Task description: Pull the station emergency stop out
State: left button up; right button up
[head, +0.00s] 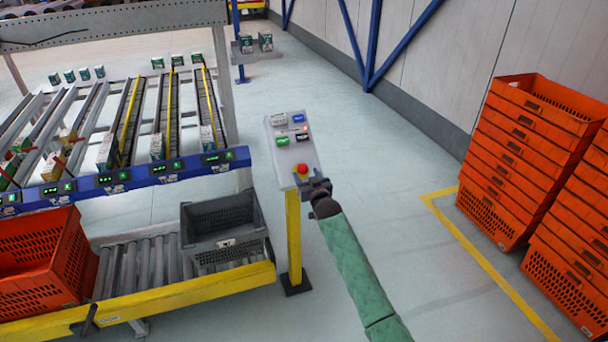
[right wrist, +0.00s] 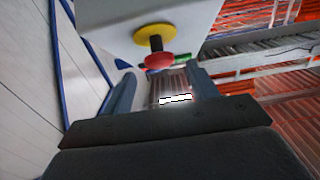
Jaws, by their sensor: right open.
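The emergency stop is a red mushroom button (head: 302,169) at the lower end of a grey control panel (head: 292,148) on a yellow post (head: 293,235). In the right wrist view, the red button (right wrist: 159,61) stands on a dark stem from a yellow collar (right wrist: 155,34). My right gripper (head: 314,184) is at the panel's lower edge, close to the button. In the right wrist view its two fingers (right wrist: 161,82) are apart, with the button near the tips, roughly between them. I cannot tell whether they touch it. My left gripper is not in view.
The panel also has green, blue, white and dark buttons. A roller conveyor (head: 160,262) with a grey crate (head: 225,235) and an orange tote (head: 45,262) is at left. Stacked orange totes (head: 520,150) stand at right. The floor between is clear.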

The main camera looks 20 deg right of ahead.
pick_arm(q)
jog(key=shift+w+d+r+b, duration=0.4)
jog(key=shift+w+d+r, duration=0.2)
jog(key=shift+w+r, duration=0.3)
pick_arm(e)
jog(key=s, duration=0.3)
jog(key=shift+s, duration=0.2)
